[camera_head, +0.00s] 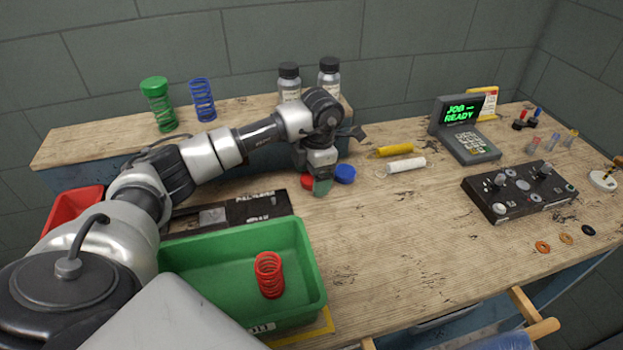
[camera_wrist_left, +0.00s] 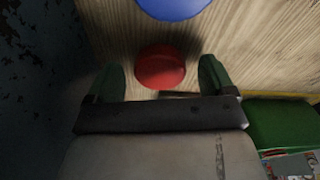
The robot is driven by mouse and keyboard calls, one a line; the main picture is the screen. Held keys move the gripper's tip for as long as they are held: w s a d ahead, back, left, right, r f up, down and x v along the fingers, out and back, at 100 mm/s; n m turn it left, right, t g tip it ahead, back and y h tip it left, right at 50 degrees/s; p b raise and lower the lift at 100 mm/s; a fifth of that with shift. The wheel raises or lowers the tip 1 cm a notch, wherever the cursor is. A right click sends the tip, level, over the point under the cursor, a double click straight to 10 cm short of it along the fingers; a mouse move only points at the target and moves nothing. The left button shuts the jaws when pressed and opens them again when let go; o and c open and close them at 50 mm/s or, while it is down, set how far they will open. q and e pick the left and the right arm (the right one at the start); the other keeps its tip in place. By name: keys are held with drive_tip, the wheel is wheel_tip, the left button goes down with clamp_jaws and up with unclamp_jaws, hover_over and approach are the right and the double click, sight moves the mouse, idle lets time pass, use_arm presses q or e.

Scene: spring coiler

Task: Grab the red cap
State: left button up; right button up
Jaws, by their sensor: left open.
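The red cap (camera_wrist_left: 160,66) lies on the wooden bench between the two green fingertips of my left gripper (camera_wrist_left: 164,78) in the left wrist view. In the head view the red cap (camera_head: 307,181) is partly hidden behind the left gripper (camera_head: 318,186). The left gripper is open and points down at the bench. I cannot tell whether its fingers touch the cap. A blue cap (camera_head: 345,174) lies just to the right of the red one; it also shows at the top of the left wrist view (camera_wrist_left: 174,6). My right gripper is not in view.
A green bin (camera_head: 310,262) with a red spring (camera_head: 269,274) stands in front. A raised shelf (camera_head: 100,134) behind holds a green spring (camera_head: 160,108), a blue spring (camera_head: 202,100) and two bottles. Yellow (camera_head: 394,150) and white (camera_head: 405,164) tubes lie to the right, before a keypad terminal (camera_head: 468,132).

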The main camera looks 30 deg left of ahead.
use_arm(q)
drive_tip(key=c, duration=1)
